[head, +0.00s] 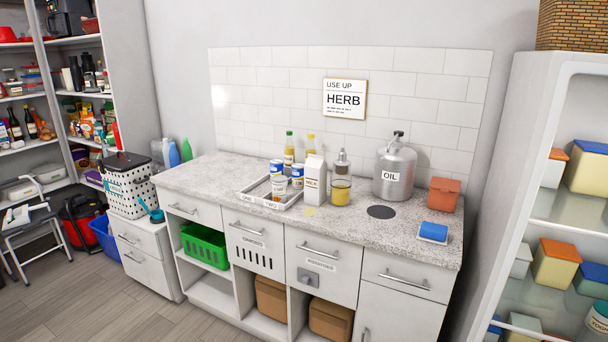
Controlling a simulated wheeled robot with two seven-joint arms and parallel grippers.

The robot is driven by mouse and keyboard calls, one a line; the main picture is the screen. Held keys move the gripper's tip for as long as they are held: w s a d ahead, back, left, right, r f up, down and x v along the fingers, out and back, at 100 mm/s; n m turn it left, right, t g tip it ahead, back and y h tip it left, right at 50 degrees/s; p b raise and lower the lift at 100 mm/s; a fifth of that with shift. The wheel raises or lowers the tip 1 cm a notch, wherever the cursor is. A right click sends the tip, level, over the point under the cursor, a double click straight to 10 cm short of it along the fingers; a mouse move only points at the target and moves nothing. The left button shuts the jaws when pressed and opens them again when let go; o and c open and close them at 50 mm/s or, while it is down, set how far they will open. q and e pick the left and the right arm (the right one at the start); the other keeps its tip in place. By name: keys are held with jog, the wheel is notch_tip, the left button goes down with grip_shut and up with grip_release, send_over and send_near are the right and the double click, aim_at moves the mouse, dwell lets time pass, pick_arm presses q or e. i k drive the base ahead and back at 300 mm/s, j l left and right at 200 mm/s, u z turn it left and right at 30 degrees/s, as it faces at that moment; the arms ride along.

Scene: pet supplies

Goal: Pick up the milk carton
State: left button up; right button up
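The milk carton (315,181) is white with a gabled top and the word MILK on its front. Neither of my grippers is in the head view.
Two blue-and-white cans (278,180) stand at the tray, with oil bottles (289,150) behind. A large metal OIL can (395,170), an orange container (443,194) and a blue sponge (433,231) are to the right. An open white shelf unit (557,216) stands far right.

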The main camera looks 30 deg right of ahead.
aim_at(315, 167)
jog(key=i+j+z, duration=0.1)
jog(key=i+z, duration=0.2)
jog(key=z, duration=0.15)
jog(key=i+j+z, duration=0.2)
jog(key=z, duration=0.25)
jog(key=i+j+z, duration=0.3)
jog(key=z, duration=0.15)
jog(key=i+j+z, duration=0.25)
jog(key=j+z, duration=0.2)
